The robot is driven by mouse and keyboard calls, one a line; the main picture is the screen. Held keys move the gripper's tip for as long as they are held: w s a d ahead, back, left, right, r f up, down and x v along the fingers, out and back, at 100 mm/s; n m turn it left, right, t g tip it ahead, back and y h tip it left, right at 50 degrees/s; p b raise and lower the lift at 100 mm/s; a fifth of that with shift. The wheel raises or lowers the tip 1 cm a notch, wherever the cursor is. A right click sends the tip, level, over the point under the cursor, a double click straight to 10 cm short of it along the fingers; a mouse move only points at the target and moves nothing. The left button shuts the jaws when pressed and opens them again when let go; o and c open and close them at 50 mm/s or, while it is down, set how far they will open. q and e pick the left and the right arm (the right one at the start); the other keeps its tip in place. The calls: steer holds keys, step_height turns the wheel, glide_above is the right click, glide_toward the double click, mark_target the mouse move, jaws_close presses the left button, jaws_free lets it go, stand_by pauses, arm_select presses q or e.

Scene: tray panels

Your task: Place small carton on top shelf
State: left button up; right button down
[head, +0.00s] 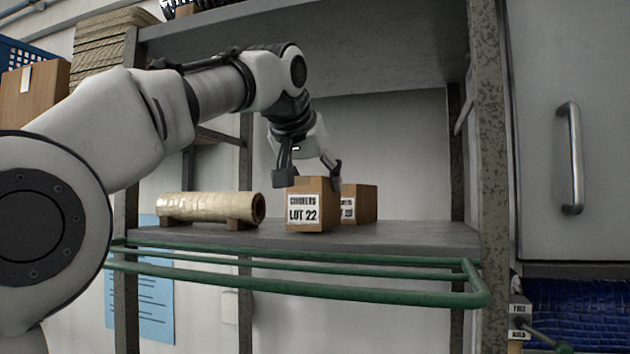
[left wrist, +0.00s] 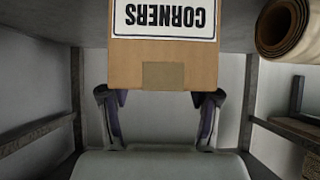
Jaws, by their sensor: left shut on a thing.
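A small brown carton (head: 312,212) labelled "CORNERS LOT 22" is upright at the shelf board (head: 410,236); I cannot tell whether its base touches the board. My left gripper (head: 311,181) reaches down from above and is shut on this carton, one finger at each side. In the left wrist view the carton (left wrist: 162,66) fills the top middle with its label upside down, between the fingers of the left gripper (left wrist: 160,105). A second carton (head: 365,204) stands just behind and to the right, partly hidden. My right gripper is not in view.
A wrapped roll (head: 208,207) lies on cradles left of the carton; it also shows in the left wrist view (left wrist: 287,28). A green rail (head: 300,287) runs along the shelf front. Another board (head: 390,50) hangs overhead. A mottled post (head: 490,130) stands at the right.

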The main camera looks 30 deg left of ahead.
arm_select(q)
steer(key=shift+w+f, duration=0.15)
steer(key=shift+w, duration=0.1)
steer(key=o, duration=1.4)
steer(key=shift+w+a+f, duration=0.1)
steer(key=shift+w+f, duration=0.05)
steer(key=shift+w, duration=0.2)
steer(key=shift+c, duration=0.2)
steer(key=shift+s, duration=0.4)
steer(key=shift+r, duration=0.35)
steer(key=b+v, duration=0.2)
steer(key=v, duration=0.1)
steer(key=shift+s, duration=0.1)
steer(key=v, duration=0.8)
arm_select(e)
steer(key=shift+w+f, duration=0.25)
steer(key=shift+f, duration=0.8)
